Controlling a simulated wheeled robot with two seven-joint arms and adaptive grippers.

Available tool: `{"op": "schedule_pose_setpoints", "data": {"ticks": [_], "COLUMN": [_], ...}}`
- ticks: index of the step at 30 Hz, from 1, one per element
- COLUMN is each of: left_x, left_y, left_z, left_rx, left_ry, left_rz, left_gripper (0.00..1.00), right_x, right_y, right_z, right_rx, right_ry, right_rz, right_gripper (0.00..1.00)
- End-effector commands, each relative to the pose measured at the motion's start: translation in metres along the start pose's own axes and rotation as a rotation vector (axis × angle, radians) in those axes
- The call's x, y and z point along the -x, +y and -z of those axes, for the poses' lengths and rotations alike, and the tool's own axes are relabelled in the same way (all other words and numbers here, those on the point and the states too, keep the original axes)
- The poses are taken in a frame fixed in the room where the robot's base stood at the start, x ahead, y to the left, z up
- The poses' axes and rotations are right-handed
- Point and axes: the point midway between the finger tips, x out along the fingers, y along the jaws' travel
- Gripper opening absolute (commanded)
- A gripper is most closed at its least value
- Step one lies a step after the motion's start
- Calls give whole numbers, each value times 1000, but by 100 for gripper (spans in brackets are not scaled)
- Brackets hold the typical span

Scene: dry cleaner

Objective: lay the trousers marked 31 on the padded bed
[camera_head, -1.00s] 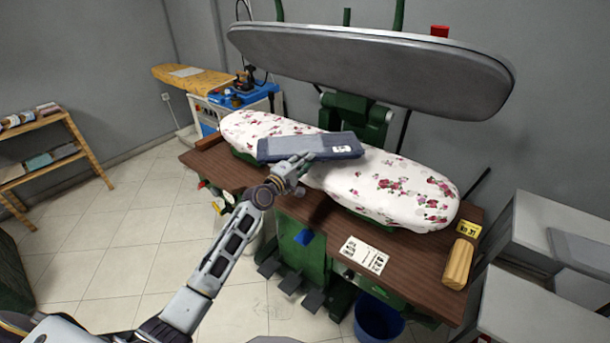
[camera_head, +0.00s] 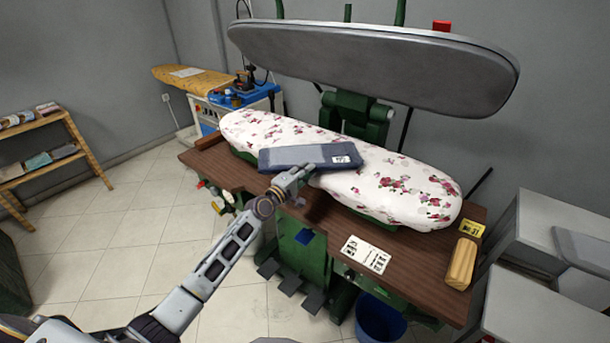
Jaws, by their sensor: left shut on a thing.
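The folded blue-grey trousers (camera_head: 305,156) carry a small white tag near their right end, and its number is too small to read. They are level, over the near edge of the padded bed (camera_head: 400,188), which has a white floral cover. I cannot tell whether they touch the cover or hang just above it. My left gripper (camera_head: 302,172) is shut on the near edge of the trousers, and its fingertips are partly hidden. My right gripper is not in view.
The press's large grey upper plate (camera_head: 370,62) stands raised above the bed. The brown worktop (camera_head: 415,262) holds a printed card (camera_head: 366,254), a yellow label (camera_head: 471,228) and a wooden block (camera_head: 461,263). White units (camera_head: 545,310) stand at right, with a blue bin (camera_head: 379,319) below.

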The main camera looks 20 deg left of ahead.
Motion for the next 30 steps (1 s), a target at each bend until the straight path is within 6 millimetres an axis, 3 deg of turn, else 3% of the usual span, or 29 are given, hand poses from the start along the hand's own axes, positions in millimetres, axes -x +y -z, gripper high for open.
{"op": "schedule_pose_setpoints", "data": {"ticks": [7, 14, 15, 19, 30], "left_x": [0, 0, 0, 0, 0], "left_y": [-3, -4, -6, -5, -5], "left_z": [1, 1, 0, 0, 0], "left_rx": [-2, -1, -1, -1, 0], "left_ry": [2, 2, 1, 1, 1], "left_rz": [-4, -4, 0, -1, -1], "left_gripper": [0, 0, 22, 39, 40], "right_x": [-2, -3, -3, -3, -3], "right_y": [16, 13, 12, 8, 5], "right_z": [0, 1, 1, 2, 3], "right_rx": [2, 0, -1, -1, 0], "right_ry": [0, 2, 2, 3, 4], "right_rz": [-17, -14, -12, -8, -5], "right_gripper": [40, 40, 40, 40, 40]}}
